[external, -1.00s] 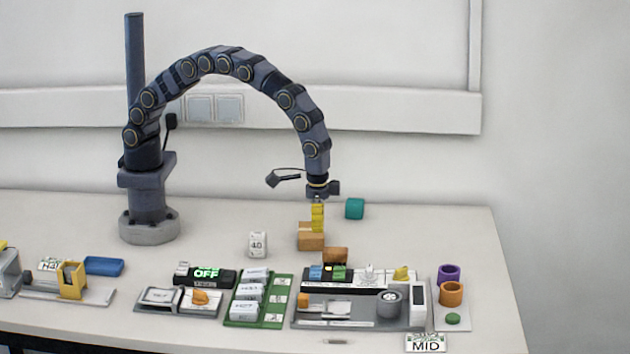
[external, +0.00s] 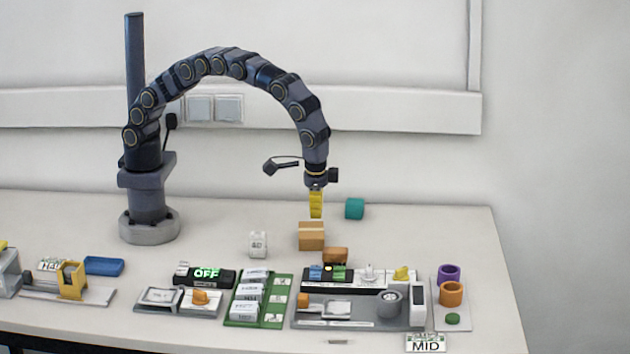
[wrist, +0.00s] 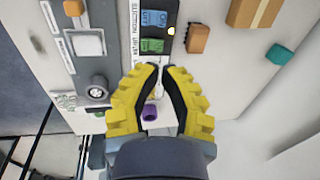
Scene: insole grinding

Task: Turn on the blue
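A blue switch (external: 315,272) sits at the back left of the grey panel, next to a green switch (external: 338,273). A small light shows between them. My gripper (external: 316,213) hangs above and behind the panel, near the cardboard box, touching nothing.
A cardboard box (external: 311,236) and a brown-orange block (external: 335,255) stand behind the panel. A teal cube (external: 354,208) is farther back. A white knob (external: 369,273) and a yellow part (external: 402,274) share the switch row. Purple (external: 449,273) and orange (external: 452,293) cups stand right.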

